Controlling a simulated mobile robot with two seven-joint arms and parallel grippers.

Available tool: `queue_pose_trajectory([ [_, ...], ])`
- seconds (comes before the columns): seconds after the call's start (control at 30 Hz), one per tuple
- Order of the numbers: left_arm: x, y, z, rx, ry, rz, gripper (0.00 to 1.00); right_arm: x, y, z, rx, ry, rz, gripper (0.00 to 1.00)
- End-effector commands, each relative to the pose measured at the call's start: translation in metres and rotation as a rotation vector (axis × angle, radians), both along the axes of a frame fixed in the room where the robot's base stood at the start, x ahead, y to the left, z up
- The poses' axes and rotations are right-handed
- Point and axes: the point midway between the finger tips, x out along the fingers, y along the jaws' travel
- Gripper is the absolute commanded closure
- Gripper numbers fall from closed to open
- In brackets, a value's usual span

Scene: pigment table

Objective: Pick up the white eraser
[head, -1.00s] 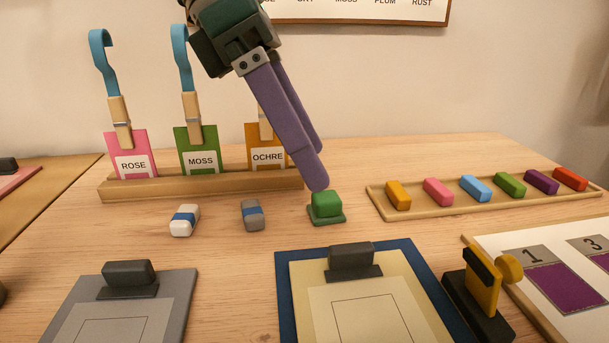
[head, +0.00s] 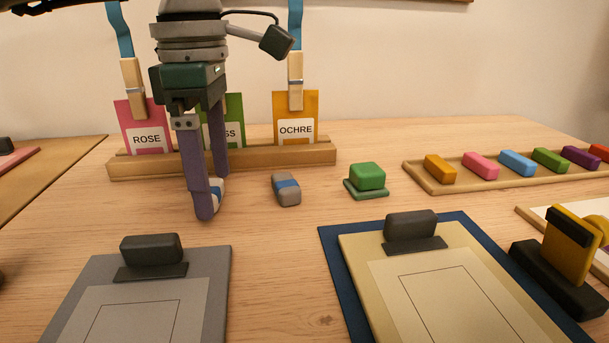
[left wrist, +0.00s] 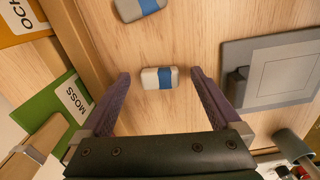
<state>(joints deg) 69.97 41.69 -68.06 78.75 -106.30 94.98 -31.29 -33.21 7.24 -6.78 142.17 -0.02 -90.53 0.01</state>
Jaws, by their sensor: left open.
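The white eraser (left wrist: 150,77) has a blue band and lies on the table. In the left wrist view it sits between the two purple fingertips, with a gap on each side. In the head view the eraser (head: 217,193) is mostly hidden behind the near finger. My left gripper (head: 212,192) points down over it, open and empty; it also shows in the left wrist view (left wrist: 159,75). My right gripper is not in view.
A grey eraser (head: 286,189) with a blue band lies to the right, and a green block (head: 367,177) beyond it. A wooden card rack (head: 265,160) stands close behind. A grey clipboard (head: 205,300) lies in front.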

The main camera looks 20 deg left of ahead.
Motion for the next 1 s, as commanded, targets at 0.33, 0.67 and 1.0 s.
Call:
queue_pose_trajectory([
  [0.33,0.0,-0.0004,-0.0088,-0.001,0.0,-0.001,0.05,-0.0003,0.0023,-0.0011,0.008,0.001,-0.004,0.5],
  [0.67,0.0,-0.0005,-0.0086,-0.001,0.0,-0.001,0.42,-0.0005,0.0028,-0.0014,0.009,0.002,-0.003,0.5],
  [1.0,0.0,-0.0005,-0.0085,-0.001,0.0,-0.001,0.8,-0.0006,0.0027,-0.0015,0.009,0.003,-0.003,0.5],
])
